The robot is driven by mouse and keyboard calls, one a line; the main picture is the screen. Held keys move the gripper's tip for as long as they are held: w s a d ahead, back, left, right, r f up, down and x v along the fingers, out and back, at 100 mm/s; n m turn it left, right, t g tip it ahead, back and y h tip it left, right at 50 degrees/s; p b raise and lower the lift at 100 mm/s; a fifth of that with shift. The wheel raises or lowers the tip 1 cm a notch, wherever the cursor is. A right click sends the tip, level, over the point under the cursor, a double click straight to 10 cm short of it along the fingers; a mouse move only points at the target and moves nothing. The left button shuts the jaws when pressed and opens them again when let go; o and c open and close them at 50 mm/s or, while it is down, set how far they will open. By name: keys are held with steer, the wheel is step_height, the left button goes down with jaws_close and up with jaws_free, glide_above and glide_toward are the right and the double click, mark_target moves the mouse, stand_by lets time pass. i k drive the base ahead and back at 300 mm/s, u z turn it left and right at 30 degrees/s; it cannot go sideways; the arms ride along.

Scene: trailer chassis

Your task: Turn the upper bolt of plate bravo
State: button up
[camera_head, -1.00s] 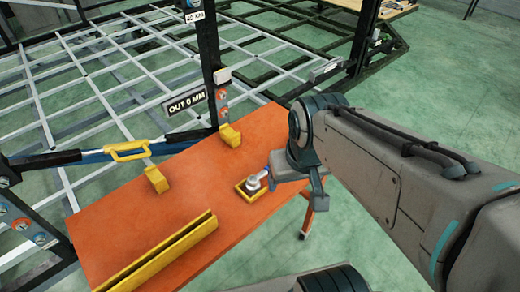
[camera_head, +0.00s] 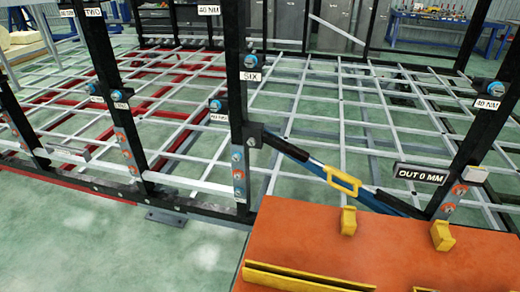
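Grey plates with round bolts sit low on the black posts. One plate (camera_head: 238,175) is on the post marked SIX, with a blue bolt (camera_head: 237,157) above reddish ones. Another plate (camera_head: 125,152) with reddish bolts is on the post to its left. A third plate (camera_head: 452,200) is at the right, beside the OUT 0 MM display (camera_head: 420,174). I see no label reading bravo, so I cannot tell which plate it is. My gripper and arm are outside this view.
An orange table (camera_head: 390,255) fills the lower right, with two yellow brackets (camera_head: 348,221) and a yellow rail (camera_head: 300,278). A blue bar with a yellow handle (camera_head: 341,181) slants between the posts. Green floor (camera_head: 90,235) is clear at lower left.

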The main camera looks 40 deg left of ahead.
mark_target(236, 157)
steer(key=u, duration=1.4)
steer(key=k, duration=1.2)
steer(key=i, duration=0.25)
steer(key=u, duration=0.7)
steer(key=i, duration=1.35)
steer(key=z, duration=0.45)
